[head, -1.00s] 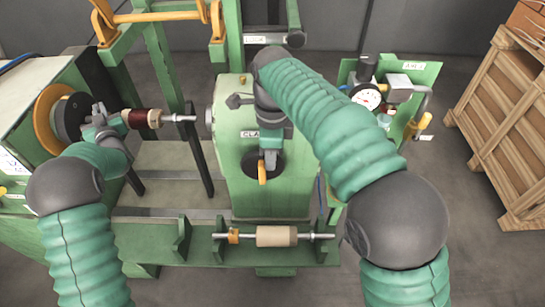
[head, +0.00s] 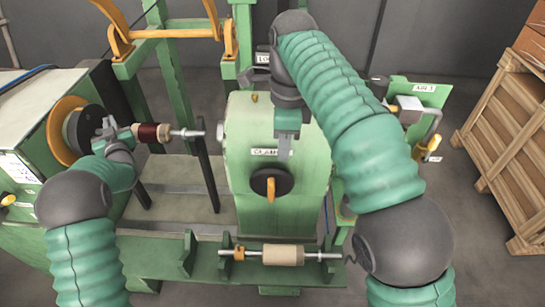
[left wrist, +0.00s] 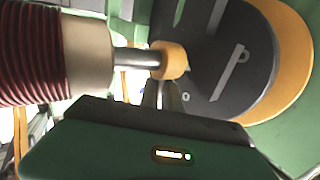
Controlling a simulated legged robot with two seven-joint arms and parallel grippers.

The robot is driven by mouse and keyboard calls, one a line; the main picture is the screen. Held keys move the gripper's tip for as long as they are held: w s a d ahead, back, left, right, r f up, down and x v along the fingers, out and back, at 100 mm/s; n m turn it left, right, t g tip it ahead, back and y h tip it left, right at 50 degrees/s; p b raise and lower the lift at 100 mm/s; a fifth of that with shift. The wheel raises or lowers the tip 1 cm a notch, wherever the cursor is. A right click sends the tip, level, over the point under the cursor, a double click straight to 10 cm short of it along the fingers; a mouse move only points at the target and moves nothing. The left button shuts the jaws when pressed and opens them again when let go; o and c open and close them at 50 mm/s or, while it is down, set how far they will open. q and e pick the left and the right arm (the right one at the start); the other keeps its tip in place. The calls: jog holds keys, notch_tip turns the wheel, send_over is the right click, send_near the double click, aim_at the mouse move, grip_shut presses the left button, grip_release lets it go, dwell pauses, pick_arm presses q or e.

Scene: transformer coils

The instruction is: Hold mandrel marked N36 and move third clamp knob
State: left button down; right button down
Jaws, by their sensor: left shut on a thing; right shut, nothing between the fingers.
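A mandrel (head: 187,133) with a dark red coil (head: 153,133) lies level beside the orange-rimmed dark faceplate (head: 82,127). My left gripper (head: 125,135) is shut on its faceplate end. In the left wrist view the red coil (left wrist: 30,55), steel shaft (left wrist: 125,61) and orange collar (left wrist: 170,60) show close to the faceplate (left wrist: 225,60). I can read no N36 mark. The orange clamp knob (head: 271,187) stands upright on a black disc on the green housing. My right gripper (head: 284,150) is shut and empty, just above the knob and apart from it.
A second mandrel with a tan coil (head: 283,255) rests on green brackets at the front. The green clamp housing (head: 240,180) stands in the middle. A gauge panel (head: 425,95) is at the right, partly behind my right arm. A wooden crate (head: 500,150) stands far right.

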pick_arm(q)
jog(key=c, duration=1.5)
grip_release()
jog(key=b+v, duration=0.2)
jog(key=v, duration=1.4)
jog(key=shift+s+d+b, duration=0.15)
jog(key=shift+s+b, duration=0.2)
